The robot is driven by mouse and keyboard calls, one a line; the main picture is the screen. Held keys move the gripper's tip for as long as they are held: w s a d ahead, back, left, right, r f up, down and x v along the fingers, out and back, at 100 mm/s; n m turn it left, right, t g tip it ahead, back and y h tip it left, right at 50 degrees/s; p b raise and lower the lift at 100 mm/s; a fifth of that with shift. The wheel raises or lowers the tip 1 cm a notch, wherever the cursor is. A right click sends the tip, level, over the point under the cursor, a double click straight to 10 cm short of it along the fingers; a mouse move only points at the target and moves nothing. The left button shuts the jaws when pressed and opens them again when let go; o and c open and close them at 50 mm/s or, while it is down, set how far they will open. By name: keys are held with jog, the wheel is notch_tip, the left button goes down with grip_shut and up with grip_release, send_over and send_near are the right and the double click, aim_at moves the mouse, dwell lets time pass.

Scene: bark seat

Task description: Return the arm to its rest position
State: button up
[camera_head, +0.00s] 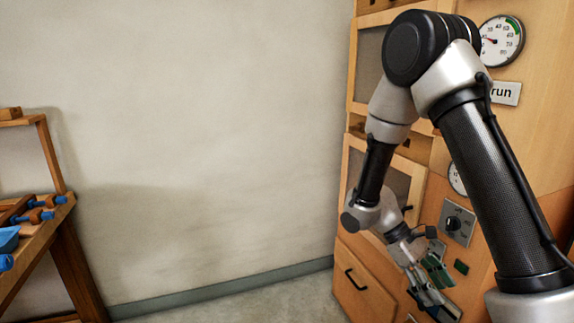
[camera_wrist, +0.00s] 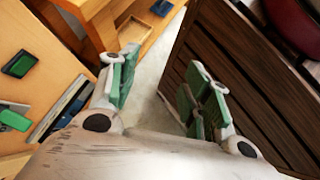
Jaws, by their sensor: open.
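My gripper (camera_head: 432,279) hangs low in front of the wooden cabinet (camera_head: 357,282) at the right of the head view, with my arm bent above it. In the wrist view my gripper (camera_wrist: 157,92) is open, its green-padded fingers apart. Nothing is between the fingers except a view of the pale floor (camera_wrist: 152,100). In the head view the gripper is close to the cabinet front; I cannot tell whether it touches.
The cabinet carries a round gauge (camera_head: 502,41), a "run" label (camera_head: 505,93) and a dial switch (camera_head: 457,222). A wooden bench (camera_head: 62,215) with blue-ended tools stands at left. A dark slatted wooden piece (camera_wrist: 215,48) is at right in the wrist view. Floor between bench and cabinet is clear.

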jog(key=s+r+m+t+y, duration=0.3)
jog(key=s+r+t, duration=0.2)
jog(key=r, duration=0.7)
jog(key=s+d+r+m+t+y, duration=0.1)
jog(key=s+r+m+t+y, duration=0.3)
jog(key=r, duration=0.8)
jog(key=shift+s+d+r+m+t, duration=0.25)
jog(key=shift+s+r+m+t, duration=0.15)
jog(key=shift+t, duration=0.8)
